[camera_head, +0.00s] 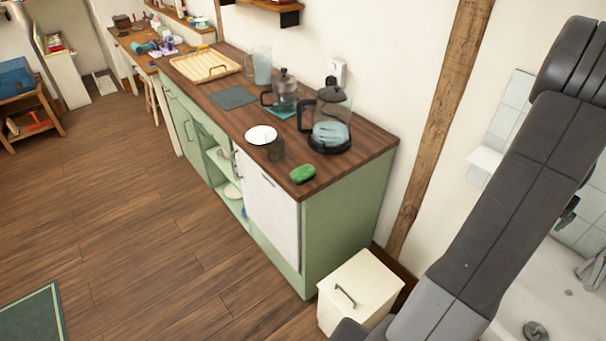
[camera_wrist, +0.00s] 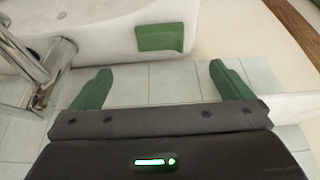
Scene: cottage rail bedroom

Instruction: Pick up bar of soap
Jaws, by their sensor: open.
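A green rectangular block (camera_wrist: 160,37), which looks like the bar of soap, lies against a white basin-like surface at the top centre of the wrist view. My gripper (camera_wrist: 160,70) is open, its two green fingers spread and nothing between them. The block appears beyond the fingertips, roughly centred on the gap and apart from both fingers. In the head view my arm covers much of the basin area at the right, and I cannot make out the block there.
A metal tap (camera_wrist: 38,68) stands close to the left finger. The white sink (camera_head: 560,285) is at the right of the head view. A wooden counter (camera_head: 215,118) holds a green sponge-like item (camera_head: 303,174), and a white bin (camera_head: 362,285) stands below.

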